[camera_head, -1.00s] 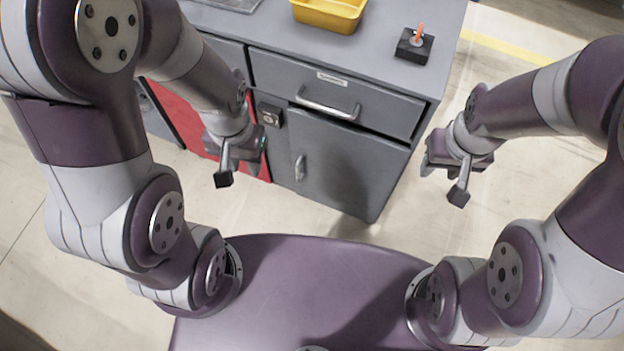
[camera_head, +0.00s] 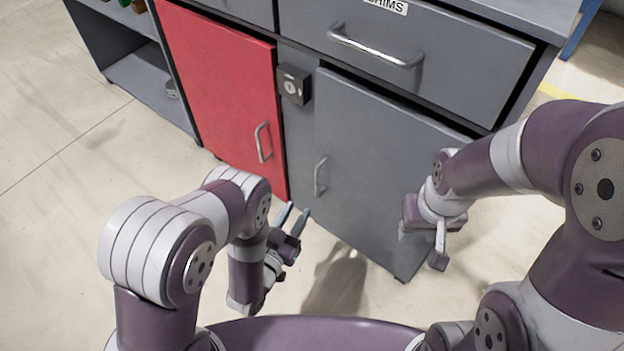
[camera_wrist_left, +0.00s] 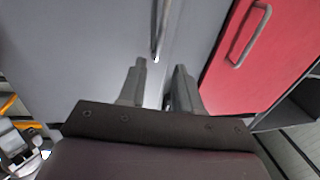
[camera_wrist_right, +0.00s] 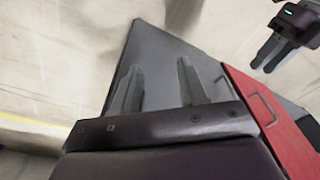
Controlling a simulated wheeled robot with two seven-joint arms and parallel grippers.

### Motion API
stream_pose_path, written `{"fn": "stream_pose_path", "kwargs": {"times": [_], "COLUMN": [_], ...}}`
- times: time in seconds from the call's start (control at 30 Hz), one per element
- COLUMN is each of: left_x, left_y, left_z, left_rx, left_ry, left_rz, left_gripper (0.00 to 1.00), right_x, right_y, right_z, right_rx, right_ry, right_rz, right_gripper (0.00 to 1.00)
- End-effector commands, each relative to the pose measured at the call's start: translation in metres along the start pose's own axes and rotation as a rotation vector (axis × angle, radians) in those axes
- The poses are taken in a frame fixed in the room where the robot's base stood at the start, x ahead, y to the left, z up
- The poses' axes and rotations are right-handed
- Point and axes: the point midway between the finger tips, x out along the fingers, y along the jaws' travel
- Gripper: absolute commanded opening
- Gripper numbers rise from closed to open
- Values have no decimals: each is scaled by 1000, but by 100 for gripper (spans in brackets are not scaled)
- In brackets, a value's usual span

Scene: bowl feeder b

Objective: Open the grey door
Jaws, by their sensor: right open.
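The grey door (camera_head: 385,175) is shut, under a grey drawer, with a vertical metal bar handle (camera_head: 320,176) near its left edge. My left gripper (camera_head: 296,216) is open and empty, low in front of the door, just below and left of the handle. In the left wrist view the handle (camera_wrist_left: 160,35) lies beyond the fingertips (camera_wrist_left: 160,65), roughly in line with the gap and not between the fingers. My right gripper (camera_head: 428,245) is open and empty in front of the door's right part. In the right wrist view its fingers (camera_wrist_right: 158,65) overlap a grey panel.
A red door (camera_head: 222,85) with its own handle (camera_head: 263,142) is shut to the left. A lock box (camera_head: 293,84) sits between the doors. The drawer (camera_head: 410,55) has a bar handle. Open shelving (camera_head: 150,85) stands further left. The floor in front is clear.

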Motion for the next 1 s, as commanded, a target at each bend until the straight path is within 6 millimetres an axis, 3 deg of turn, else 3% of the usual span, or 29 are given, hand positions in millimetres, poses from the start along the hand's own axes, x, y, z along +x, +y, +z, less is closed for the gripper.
{"fn": "stream_pose_path", "kwargs": {"times": [0.3,0.5,0.87,1.0], "left_x": [75,111,122,122], "left_y": [0,0,0,0], "left_z": [5,4,0,0], "left_rx": [1,0,0,0], "left_ry": [5,2,-1,-1], "left_rz": [0,0,0,0], "left_gripper": [33,33,33,0], "right_x": [36,50,51,51], "right_y": [0,0,0,0], "right_z": [5,6,6,6], "right_rx": [0,0,0,0], "right_ry": [-1,-1,-1,-1], "right_rz": [0,0,0,0], "right_gripper": [43,43,43,43]}}
